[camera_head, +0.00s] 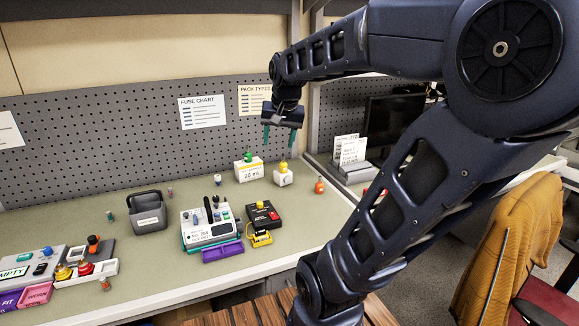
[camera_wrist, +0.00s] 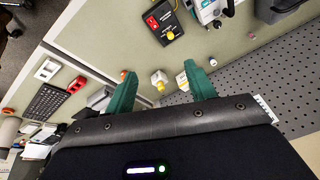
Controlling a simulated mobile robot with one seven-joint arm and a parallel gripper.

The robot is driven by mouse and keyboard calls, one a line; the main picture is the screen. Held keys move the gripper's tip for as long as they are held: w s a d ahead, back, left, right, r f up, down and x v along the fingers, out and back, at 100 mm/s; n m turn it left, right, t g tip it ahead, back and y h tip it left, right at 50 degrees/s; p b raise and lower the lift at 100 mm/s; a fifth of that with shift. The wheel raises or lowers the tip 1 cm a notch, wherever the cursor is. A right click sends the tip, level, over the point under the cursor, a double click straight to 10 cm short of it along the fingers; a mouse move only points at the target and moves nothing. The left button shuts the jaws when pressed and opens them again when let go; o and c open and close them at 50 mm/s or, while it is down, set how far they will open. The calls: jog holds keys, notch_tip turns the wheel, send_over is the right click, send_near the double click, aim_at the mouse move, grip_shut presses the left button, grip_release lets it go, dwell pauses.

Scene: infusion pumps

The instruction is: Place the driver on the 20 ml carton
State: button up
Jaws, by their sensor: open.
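The white 20 ml carton (camera_head: 250,174) stands toward the back of the bench, with a green-topped piece (camera_head: 247,157) on it. In the wrist view the carton (camera_wrist: 182,82) is partly hidden behind one finger. To its right is a white block (camera_head: 283,179) with a yellow knob (camera_head: 284,167); the block (camera_wrist: 157,78) shows between my fingers in the wrist view. My gripper (camera_head: 279,138) is open, pointing down, empty, and above and apart from these. I cannot tell which thing is the driver.
A grey device (camera_head: 208,228), a black box with red parts (camera_head: 264,214), a yellow gadget (camera_head: 261,239), a purple tray (camera_head: 222,252) and a dark bin (camera_head: 148,212) stand in front and left. An orange piece (camera_head: 319,187) is right. A pegboard (camera_head: 140,145) rises behind.

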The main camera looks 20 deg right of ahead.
jog(key=s+f+n, duration=0.4)
jog(key=s, duration=0.4)
jog(key=shift+s+a+f+t, duration=0.15)
jog(key=shift+s+f+t, duration=0.2)
jog(key=shift+f+t, duration=0.05)
jog(key=o, duration=1)
jog(key=w+a+m+g+y, duration=0.1)
jog(key=w+a+m+g, duration=0.1)
jog(key=w+a+m, duration=0.55)
jog(key=w+a+m+g+y, duration=0.1)
jog(key=w+a+m+g, duration=0.1)
jog(key=w+a, duration=0.95)
jog(key=s+a+f+m+h, duration=0.1)
jog(key=s+a+f+m, duration=0.25)
jog(key=a, duration=0.85)
jog(key=s+a+f+m, duration=0.25)
jog(key=a+f, duration=0.25)
jog(key=a, duration=0.7)
jog(key=s+a+f+m+h, duration=0.15)
jog(key=s+a+f, duration=0.25)
jog(key=a, duration=0.9)
jog(key=shift+m+g, duration=0.3)
jog(key=shift+m, duration=0.1)
jog(key=f, duration=0.9)
jog(key=shift+s+d+f, duration=0.15)
jog(key=shift+d+f, duration=0.1)
jog(key=shift+d, duration=0.05)
